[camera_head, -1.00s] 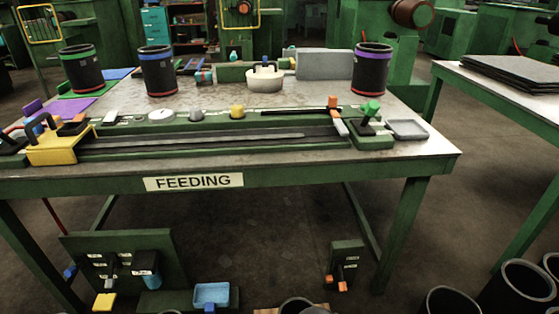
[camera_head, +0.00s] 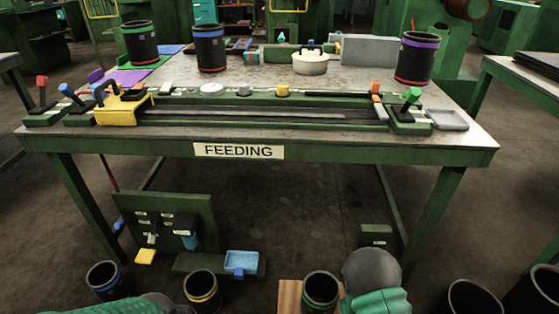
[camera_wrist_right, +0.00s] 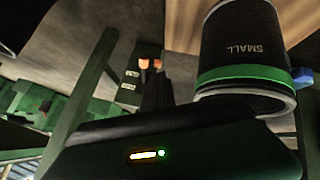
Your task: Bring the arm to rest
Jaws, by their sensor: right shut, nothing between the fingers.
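My right arm shows at the bottom of the head view as a grey rounded part and a green part (camera_head: 374,280); its gripper is hidden there. In the right wrist view my right gripper (camera_wrist_right: 156,82) has its dark fingers together and empty. A black sleeve with a green band (camera_wrist_right: 245,60), marked SMALL, is close beside it, apart from the fingers. In the head view a green-banded sleeve (camera_head: 320,291) stands at the bottom, left of my right arm. A green part of my left arm shows at the bottom left; its gripper is out of view.
The FEEDING table (camera_head: 350,153) stands ahead with a rail fixture, levers, a yellow block (camera_head: 118,111) and large banded sleeves on top. Below are a green panel (camera_head: 178,215) and a blue tray (camera_head: 241,262). More sleeves stand along the bottom edge, including a yellow-banded one (camera_head: 202,291).

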